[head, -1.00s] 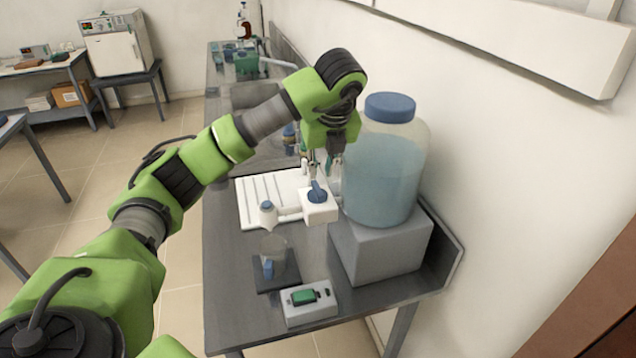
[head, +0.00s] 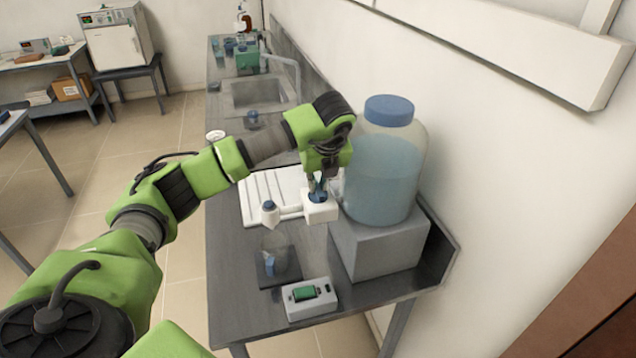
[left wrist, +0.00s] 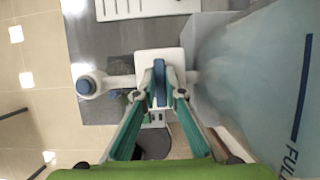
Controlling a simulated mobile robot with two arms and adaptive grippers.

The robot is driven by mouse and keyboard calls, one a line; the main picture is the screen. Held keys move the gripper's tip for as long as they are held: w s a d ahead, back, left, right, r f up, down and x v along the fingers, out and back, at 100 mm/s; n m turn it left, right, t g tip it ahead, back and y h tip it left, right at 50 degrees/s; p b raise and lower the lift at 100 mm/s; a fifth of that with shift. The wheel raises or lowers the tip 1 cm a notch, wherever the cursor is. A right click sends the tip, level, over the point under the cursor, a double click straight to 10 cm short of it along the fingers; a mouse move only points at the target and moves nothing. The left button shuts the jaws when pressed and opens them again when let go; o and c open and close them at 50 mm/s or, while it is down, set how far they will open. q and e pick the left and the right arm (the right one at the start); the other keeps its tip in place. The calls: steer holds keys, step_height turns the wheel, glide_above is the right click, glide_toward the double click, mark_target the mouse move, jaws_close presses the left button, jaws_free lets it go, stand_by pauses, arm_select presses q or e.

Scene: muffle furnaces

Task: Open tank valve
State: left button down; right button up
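The tank (head: 383,175) is a large translucent jug of bluish liquid with a blue lid, on a grey block. A white valve block (head: 322,211) stands at its left foot. Its blue valve handle (left wrist: 160,84) shows upright in the left wrist view. My left gripper (head: 317,184) points down at the handle in the head view. In the left wrist view its green fingers (left wrist: 160,92) stand one on each side of the handle, partly open with narrow gaps; contact is not clear. My right gripper is in neither view.
A white spout with a blue cap (head: 269,212) reaches left from the valve. A glass beaker (head: 275,252) stands below on a dark pad. A white ribbed board (head: 262,190) lies behind; the wall is close right.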

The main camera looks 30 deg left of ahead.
arm_select(q)
steer(key=shift+f+m+b, duration=0.1)
steer(key=shift+m+b, duration=0.2)
steer(key=shift+b, duration=0.25)
steer(key=m+t+h+b, duration=0.1)
steer(key=m+b, duration=0.2)
steer(key=b, duration=0.1)
steer(key=shift+f+m+b, duration=0.1)
steer(key=shift+m+b, duration=0.2)
steer(key=shift+b, duration=0.1)
steer(key=m+h+b, duration=0.1)
steer(key=m+b, duration=0.1)
steer(key=m, duration=0.1)
steer(key=shift+m+t+h, duration=0.3)
steer(key=shift+t, duration=0.1)
steer(key=shift+r+m+h+b, duration=0.2)
steer(key=shift+m+h+b, duration=0.3)
steer(key=shift+m, duration=0.4)
steer(key=m, duration=0.2)
steer(key=shift+r+m+h, duration=0.1)
steer(key=shift+m+h, duration=0.2)
steer(key=shift+h, duration=0.1)
steer(key=m+h, duration=0.1)
steer(key=m, duration=0.1)
steer(key=shift+m, duration=0.3)
steer(key=shift+m+g+h+p, duration=0.35)
steer(key=shift+m+g+h, duration=0.15)
steer(key=shift+m, duration=1)
